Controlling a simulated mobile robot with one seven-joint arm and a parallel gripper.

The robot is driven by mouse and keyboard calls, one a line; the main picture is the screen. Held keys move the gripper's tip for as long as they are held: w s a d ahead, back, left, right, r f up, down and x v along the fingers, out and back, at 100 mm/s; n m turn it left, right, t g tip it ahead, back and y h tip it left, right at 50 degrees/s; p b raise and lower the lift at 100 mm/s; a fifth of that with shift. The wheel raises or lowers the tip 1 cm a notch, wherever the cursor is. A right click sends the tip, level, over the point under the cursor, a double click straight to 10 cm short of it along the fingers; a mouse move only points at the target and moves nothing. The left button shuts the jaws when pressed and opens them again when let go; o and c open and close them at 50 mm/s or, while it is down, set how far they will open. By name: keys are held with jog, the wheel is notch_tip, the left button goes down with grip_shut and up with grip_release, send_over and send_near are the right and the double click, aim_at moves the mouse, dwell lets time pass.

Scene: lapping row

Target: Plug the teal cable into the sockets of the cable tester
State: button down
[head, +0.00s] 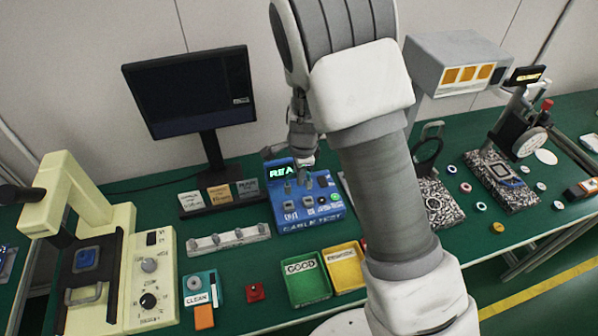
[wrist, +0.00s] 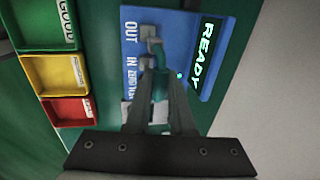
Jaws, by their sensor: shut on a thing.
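The blue cable tester (head: 318,211) stands on the green bench in the head view, its display lit. In the wrist view the tester (wrist: 178,22) shows READY and the labels OUT and IN. My gripper (wrist: 160,76) is shut on the teal cable (wrist: 160,86), over the tester near the IN label. A grey connector piece (wrist: 151,34) shows beside OUT; I cannot tell if it is seated in a socket. The fingers hide the held end and the socket by IN. In the head view my gripper (head: 302,163) is above the tester's back part, partly behind my arm.
Green GOOD (head: 306,286) and yellow (head: 344,268) trays lie in front of the tester; a red tray (wrist: 66,111) shows in the wrist view. A monitor (head: 190,92) stands behind left. A cream machine (head: 150,275) is at left. A grey rack (head: 228,240) lies left of the tester.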

jog(key=shift+f+b, duration=1.4)
jog(key=shift+f, duration=0.85)
jog(key=shift+f+b, duration=0.7)
jog(key=shift+f, duration=0.5)
jog(key=c, duration=0.7)
grip_release()
jog(key=shift+r, duration=0.1)
jog(key=s+r+p, duration=0.2)
jog(key=s+r, duration=0.1)
jog(key=r, duration=1.4)
jog(key=shift+s+d, duration=0.15)
jog(key=shift+d, duration=0.3)
